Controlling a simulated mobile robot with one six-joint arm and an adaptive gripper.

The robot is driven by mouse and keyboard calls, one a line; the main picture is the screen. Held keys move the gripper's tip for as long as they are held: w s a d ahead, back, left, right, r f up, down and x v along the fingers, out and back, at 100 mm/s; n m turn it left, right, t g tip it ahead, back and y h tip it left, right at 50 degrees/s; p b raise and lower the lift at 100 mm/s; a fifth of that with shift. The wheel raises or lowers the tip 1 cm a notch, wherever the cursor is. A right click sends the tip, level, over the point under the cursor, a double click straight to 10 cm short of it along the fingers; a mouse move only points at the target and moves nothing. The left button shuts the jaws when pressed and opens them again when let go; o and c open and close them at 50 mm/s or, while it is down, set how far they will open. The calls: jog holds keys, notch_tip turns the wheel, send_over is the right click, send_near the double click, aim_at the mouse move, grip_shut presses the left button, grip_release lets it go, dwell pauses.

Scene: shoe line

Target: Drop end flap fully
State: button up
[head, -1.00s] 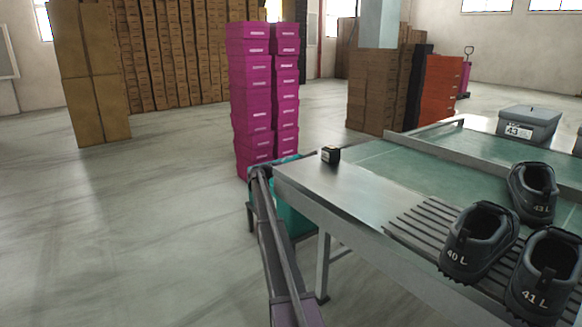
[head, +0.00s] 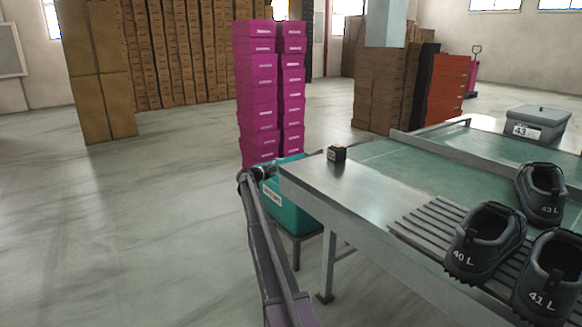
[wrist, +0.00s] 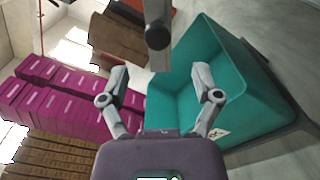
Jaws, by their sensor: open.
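The bench (head: 325,178) has a bare metal end section level with its green belt; I cannot make out a separate end flap there. My gripper (head: 258,173) is at the left of this end, partly hidden by my own arm in the head view. In the wrist view my gripper (wrist: 160,76) has its two fingers wide apart with nothing between them. A grey bar with a dark round end (wrist: 158,38) hangs just beyond the fingertips; I cannot tell whether it belongs to the flap.
A teal bin (head: 290,208) stands on a low stand below the bench end, close to my gripper; it also shows in the wrist view (wrist: 240,85). Magenta box stacks (head: 258,95) rise behind. A small black block (head: 336,153) and several dark shoes (head: 484,240) sit on the bench. Floor at left is clear.

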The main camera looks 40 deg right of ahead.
jog(key=shift+w+a, duration=0.1)
jog(key=shift+a, duration=1.95)
jog(key=s+a+f+m+y+p, duration=0.2)
jog(key=s+a+f+y+p, duration=0.3)
jog(key=s+a, duration=1.05)
jog(key=s+a+f+m+t+y, duration=0.15)
jog(key=s+a+y, duration=0.55)
jog(key=s+a, duration=0.9)
jog(key=s+a+f+m+g+y+p, duration=0.1)
jog(key=s+a+f+m+y+p, duration=0.4)
jog(key=s+a, duration=1.1)
jog(key=w+a+r+n+p, duration=0.1)
jog(key=w+a+r+p, duration=0.1)
jog(key=r+p, duration=1.5)
jog(key=w+a+r+n+y+p, duration=0.1)
jog(key=w+a+r+p, duration=0.1)
jog(key=r+p, duration=1.6)
notch_tip(320, 180, up, 4)
jog(key=shift+f+p, duration=0.15)
jog(key=shift+p, duration=0.2)
jog(key=shift+w+n+t, duration=0.1)
jog(key=shift+n+t, duration=0.15)
